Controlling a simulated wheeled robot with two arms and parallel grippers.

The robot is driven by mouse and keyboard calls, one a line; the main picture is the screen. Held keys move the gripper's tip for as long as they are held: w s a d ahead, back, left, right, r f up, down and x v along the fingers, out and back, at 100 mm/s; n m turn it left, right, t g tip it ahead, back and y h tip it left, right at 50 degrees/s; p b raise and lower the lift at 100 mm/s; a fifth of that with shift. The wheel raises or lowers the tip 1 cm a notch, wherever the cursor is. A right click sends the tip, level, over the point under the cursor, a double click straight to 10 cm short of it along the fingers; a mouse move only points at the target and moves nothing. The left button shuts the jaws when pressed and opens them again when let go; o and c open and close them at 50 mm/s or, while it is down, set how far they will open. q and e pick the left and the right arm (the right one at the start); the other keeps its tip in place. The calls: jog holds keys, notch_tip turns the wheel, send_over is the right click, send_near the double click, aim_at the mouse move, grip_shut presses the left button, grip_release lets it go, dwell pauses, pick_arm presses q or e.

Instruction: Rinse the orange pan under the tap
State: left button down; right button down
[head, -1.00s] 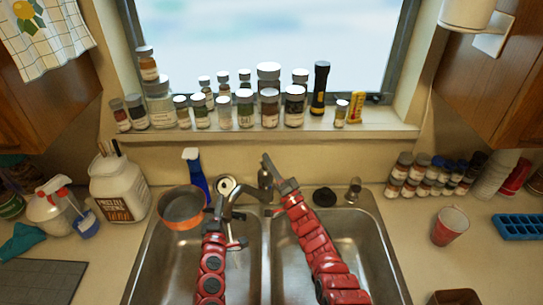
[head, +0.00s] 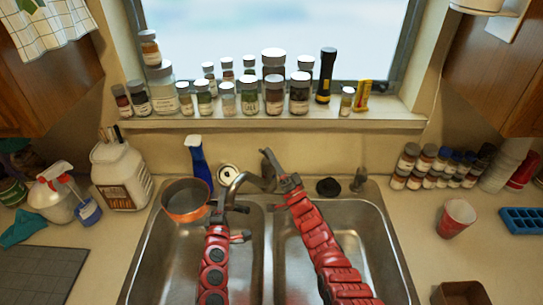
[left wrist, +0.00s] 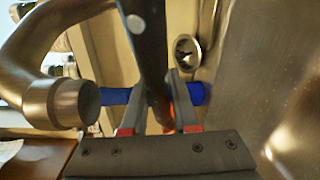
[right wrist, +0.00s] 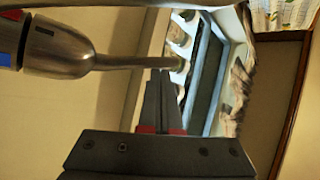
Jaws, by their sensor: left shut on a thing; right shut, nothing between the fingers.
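The orange pan (head: 186,204) is at the back-left corner of the left sink basin, left of the tap (head: 240,182). My left gripper (head: 218,207) is shut on its handle, near the tap's spout. In the left wrist view the dark handle (left wrist: 148,50) runs between the fingers, with the spout end (left wrist: 76,103) to its left. Most of the pan is hidden there. My right gripper (head: 270,160) is shut and empty behind the sink, beside the tap. In the right wrist view its fingers are close to the metal tap part (right wrist: 75,50); contact is unclear. No water is visible.
A white tub (head: 121,178) is on the left counter. Jars line the window sill (head: 280,123). The right basin (head: 365,250) holds no objects. A red cup (head: 456,218) is on the right counter.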

jog(key=b+v, duration=0.2)
jog(key=v, duration=0.9)
jog(key=shift+s+d+f+b, duration=0.2)
jog(key=shift+s+f+b, duration=0.05)
jog(key=shift+b, duration=0.1)
